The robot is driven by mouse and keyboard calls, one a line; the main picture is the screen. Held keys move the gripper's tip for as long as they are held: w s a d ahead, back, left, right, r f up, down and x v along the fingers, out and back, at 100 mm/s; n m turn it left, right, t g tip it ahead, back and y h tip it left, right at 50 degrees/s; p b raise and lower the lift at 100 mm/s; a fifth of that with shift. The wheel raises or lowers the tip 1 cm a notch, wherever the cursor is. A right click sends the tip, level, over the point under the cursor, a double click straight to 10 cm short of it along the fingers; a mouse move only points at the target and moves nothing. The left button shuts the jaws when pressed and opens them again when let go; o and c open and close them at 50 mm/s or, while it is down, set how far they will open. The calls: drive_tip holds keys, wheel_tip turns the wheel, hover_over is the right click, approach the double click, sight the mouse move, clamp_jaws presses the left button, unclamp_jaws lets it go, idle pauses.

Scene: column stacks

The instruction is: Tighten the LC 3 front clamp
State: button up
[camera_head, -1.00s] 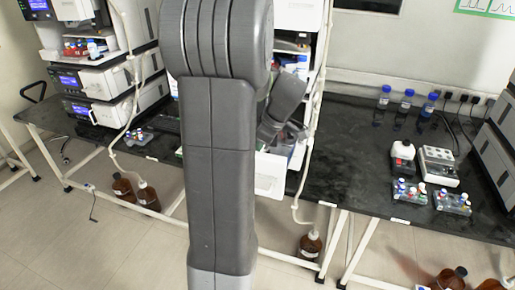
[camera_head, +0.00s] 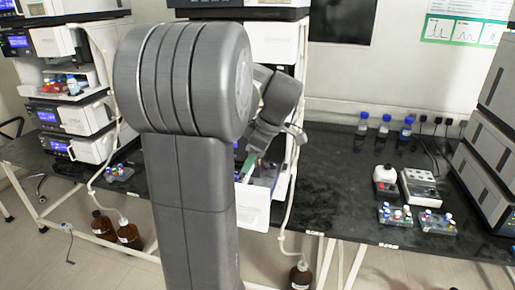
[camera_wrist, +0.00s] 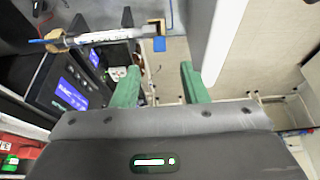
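My gripper (camera_wrist: 158,88) has two green fingers set wide apart, with nothing between them in the wrist view. In the head view its green tip (camera_head: 250,166) shows in front of the middle instrument stack (camera_head: 275,42), partly hidden by my arm. A labelled silver-white tube, which looks like a column (camera_wrist: 103,36), crosses the top of the wrist view beyond the fingers, apart from them. It has a brass-coloured fitting (camera_wrist: 52,66) at its left end. A small blue and tan part (camera_wrist: 160,43) is near its right end. I cannot tell which part is the LC 3 front clamp.
An open white drawer or tray (camera_head: 255,207) juts out below my gripper. Thin white tubing (camera_head: 293,190) hangs beside the stack. Vial racks (camera_head: 437,222), a white-capped bottle (camera_head: 385,176) and blue-capped bottles (camera_head: 384,127) stand on the right bench. Brown bottles (camera_head: 130,234) stand on the floor.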

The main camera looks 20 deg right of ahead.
drive_tip(key=v, duration=0.5)
drive_tip(key=shift+r, duration=0.1)
drive_tip(key=shift+c, duration=0.2)
